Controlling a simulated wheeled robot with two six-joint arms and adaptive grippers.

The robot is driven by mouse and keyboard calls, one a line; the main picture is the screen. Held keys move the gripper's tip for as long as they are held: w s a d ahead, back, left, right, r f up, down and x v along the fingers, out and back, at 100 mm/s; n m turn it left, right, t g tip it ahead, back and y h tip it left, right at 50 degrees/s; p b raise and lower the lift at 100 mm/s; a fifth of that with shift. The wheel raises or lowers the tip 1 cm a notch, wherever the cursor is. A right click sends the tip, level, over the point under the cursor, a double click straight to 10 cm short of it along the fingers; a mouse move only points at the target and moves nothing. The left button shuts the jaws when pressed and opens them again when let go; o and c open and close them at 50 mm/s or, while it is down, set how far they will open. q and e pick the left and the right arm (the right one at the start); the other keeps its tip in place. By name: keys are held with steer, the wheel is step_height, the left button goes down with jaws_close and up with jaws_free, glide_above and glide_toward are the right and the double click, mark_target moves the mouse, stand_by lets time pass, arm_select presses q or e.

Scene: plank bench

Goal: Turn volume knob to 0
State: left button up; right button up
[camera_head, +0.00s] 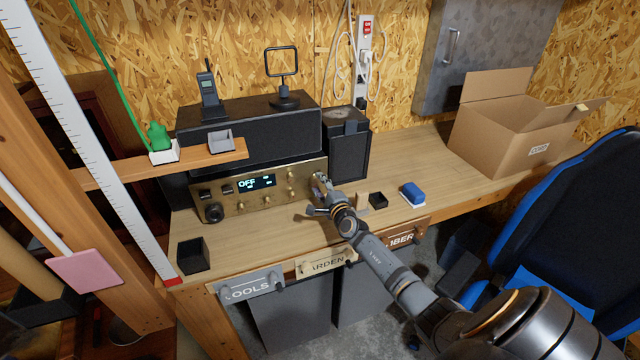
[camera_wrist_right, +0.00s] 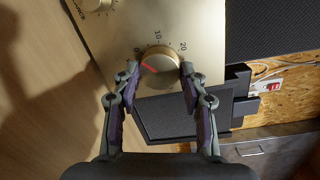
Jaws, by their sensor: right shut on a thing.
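The brass-faced radio (camera_head: 262,196) stands on the bench, with a lit display reading OFF. In the right wrist view the volume knob (camera_wrist_right: 160,68) is a round brass knob with a red pointer line toward the picture's left. Scale marks around it include 10 at the top and 20 at the upper right. My right gripper (camera_head: 318,190) is at the right end of the radio's front. In the right wrist view its fingers (camera_wrist_right: 160,73) are shut on the knob, one on each side. In the head view the gripper hides this knob. My left gripper is not in view.
A black speaker (camera_head: 347,158) stands right of the radio. A small black box (camera_head: 378,200) and a blue block (camera_head: 412,193) lie right of my gripper. An open cardboard box (camera_head: 500,135) is at the back right. A wooden shelf arm (camera_head: 110,175) overhangs the left.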

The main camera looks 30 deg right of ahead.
steer(key=shift+n, duration=0.4)
steer(key=o, duration=1.2)
steer(key=shift+c, duration=0.2)
steer(key=s, duration=0.2)
steer(key=s+a, duration=0.1)
steer(key=s, duration=0.4)
steer(key=shift+s+a+r, duration=0.15)
steer(key=shift+s+r, duration=0.1)
steer(key=shift+w+f, duration=0.1)
